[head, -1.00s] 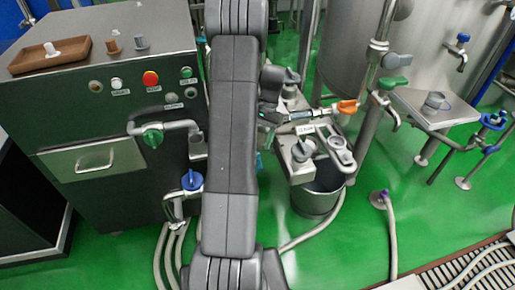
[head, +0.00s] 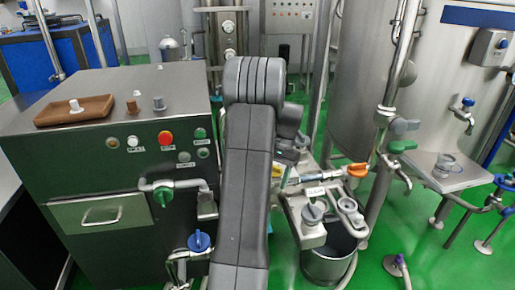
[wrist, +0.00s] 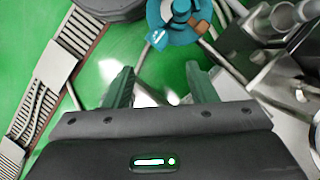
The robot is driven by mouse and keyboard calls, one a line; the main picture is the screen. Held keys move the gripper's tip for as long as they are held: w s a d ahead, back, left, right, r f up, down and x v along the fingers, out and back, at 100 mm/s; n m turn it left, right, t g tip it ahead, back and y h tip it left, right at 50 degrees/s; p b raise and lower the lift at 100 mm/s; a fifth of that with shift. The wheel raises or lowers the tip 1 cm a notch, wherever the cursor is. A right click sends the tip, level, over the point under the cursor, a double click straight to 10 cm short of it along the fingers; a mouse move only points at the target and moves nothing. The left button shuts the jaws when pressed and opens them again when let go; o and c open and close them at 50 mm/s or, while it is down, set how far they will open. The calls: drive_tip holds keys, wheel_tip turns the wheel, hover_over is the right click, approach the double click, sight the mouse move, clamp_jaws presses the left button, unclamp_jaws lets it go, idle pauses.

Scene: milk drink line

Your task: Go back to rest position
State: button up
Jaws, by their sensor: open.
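My gripper (wrist: 160,88) is open in the wrist view, with its two green fingers apart and nothing between them. Green floor shows beyond the fingertips. In the head view my arm rises through the middle and hides most of the gripper behind it. No object is held.
A steel cabinet (head: 105,222) with buttons and a brown tray (head: 75,110) stands left. A steel stand (head: 345,218) with a bucket (head: 328,262) below is right of my arm. A large tank (head: 440,80) stands at right.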

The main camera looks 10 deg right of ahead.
drive_tip(key=x, duration=1.3)
drive_tip(key=shift+s+a+f, duration=0.1)
drive_tip(key=shift+a+f, duration=0.05)
drive_tip(key=shift+a, duration=0.05)
